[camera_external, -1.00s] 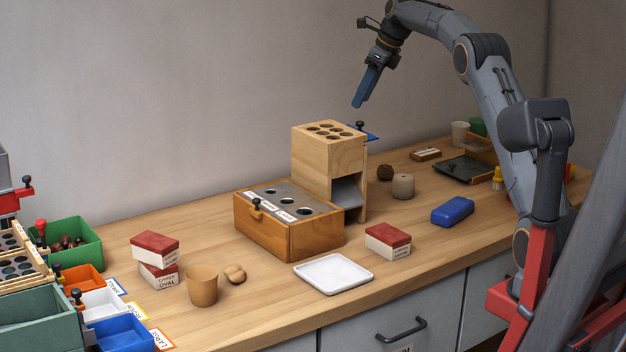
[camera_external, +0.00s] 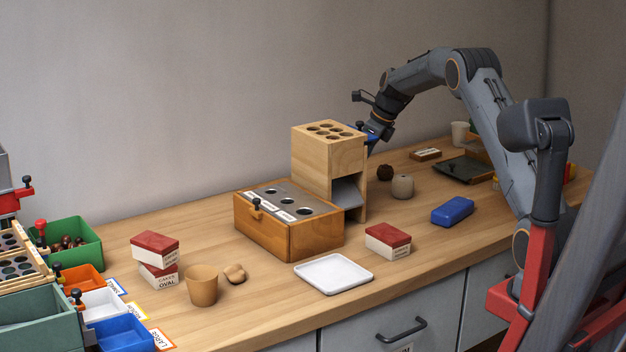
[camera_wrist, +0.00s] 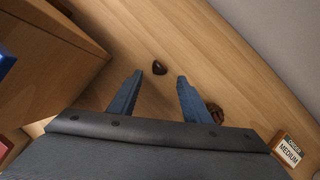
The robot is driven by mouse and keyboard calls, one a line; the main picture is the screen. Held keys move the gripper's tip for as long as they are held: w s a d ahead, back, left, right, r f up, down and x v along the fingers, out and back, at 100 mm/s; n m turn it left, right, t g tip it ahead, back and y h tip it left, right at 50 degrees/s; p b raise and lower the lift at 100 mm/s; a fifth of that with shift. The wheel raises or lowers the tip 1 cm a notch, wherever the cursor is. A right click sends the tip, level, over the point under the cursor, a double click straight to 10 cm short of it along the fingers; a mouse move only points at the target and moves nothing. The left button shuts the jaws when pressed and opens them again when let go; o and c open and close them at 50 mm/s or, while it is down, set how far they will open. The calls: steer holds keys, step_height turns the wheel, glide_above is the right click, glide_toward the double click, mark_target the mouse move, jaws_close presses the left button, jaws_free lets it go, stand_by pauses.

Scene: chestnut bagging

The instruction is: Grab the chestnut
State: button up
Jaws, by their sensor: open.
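The chestnut (camera_wrist: 159,67) is a small, dark, glossy brown thing lying on the wooden bench. It shows in the wrist view just beyond my fingertips, roughly centred between them. My gripper (camera_wrist: 158,76) is open, with its two blue fingers apart and nothing between them. I do not see the chestnut in that view.
The wooden tower's side (camera_wrist: 50,55) stands left of my fingers. A dark brown ball (camera_wrist: 215,112) sits close beside my right finger, partly hidden by it. A box labelled MEDIUM (camera_wrist: 288,149) lies farther right. Bare bench surrounds the chestnut.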

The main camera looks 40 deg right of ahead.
steer(key=x, duration=0.4)
steer(key=shift+w+a+f, duration=0.1)
steer(key=shift+f, duration=0.2)
jaws_close()
